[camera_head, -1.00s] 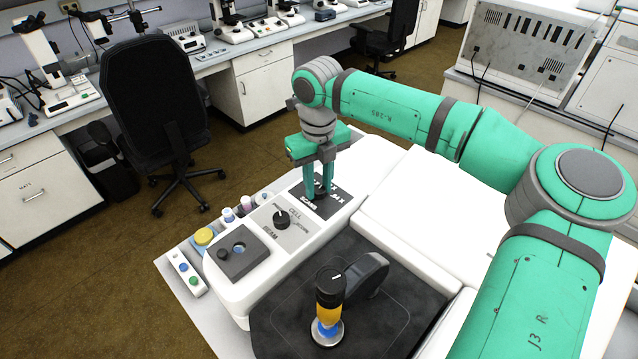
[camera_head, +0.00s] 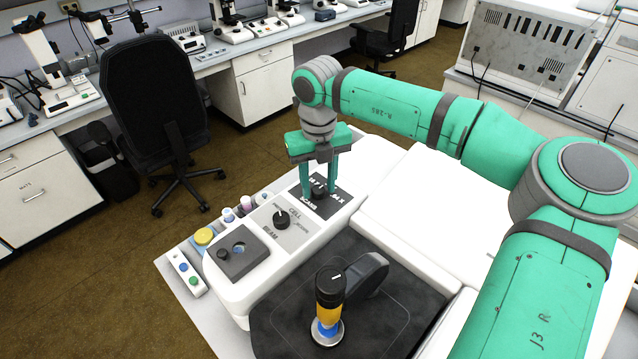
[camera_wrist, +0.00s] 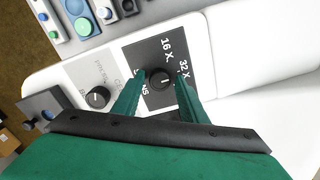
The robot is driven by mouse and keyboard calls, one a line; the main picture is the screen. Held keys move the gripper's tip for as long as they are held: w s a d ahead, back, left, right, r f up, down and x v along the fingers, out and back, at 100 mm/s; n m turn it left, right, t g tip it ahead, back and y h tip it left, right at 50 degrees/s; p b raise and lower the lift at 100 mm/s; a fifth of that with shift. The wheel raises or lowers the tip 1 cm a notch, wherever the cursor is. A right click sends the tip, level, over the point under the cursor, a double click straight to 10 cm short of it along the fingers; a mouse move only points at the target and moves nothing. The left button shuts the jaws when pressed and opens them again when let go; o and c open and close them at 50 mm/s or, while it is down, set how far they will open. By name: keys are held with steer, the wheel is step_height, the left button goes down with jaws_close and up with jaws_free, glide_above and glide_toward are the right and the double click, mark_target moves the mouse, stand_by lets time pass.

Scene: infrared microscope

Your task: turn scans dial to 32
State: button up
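The scans dial (camera_head: 319,192) is a small round black knob on a dark panel marked SCANS, on top of the white instrument. In the wrist view the dial (camera_wrist: 159,79) shows a short light mark on its top. The labels 16 X and 32 X are printed beyond it and to its right. My gripper (camera_head: 319,194) points down over this panel. Its green fingers are spread, one on each side of the dial, with visible gaps in the wrist view (camera_wrist: 161,80). It holds nothing. Whether the fingertips touch the panel is unclear.
A second black knob (camera_head: 281,219) sits on the grey panel beside it. A black joystick-like post with a yellow band (camera_head: 329,302) stands in the front.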

mark_target(319, 189)
stand_by(0.3)
step_height(319, 189, up, 11)
stand_by(0.5)
steer(key=shift+f, duration=0.15)
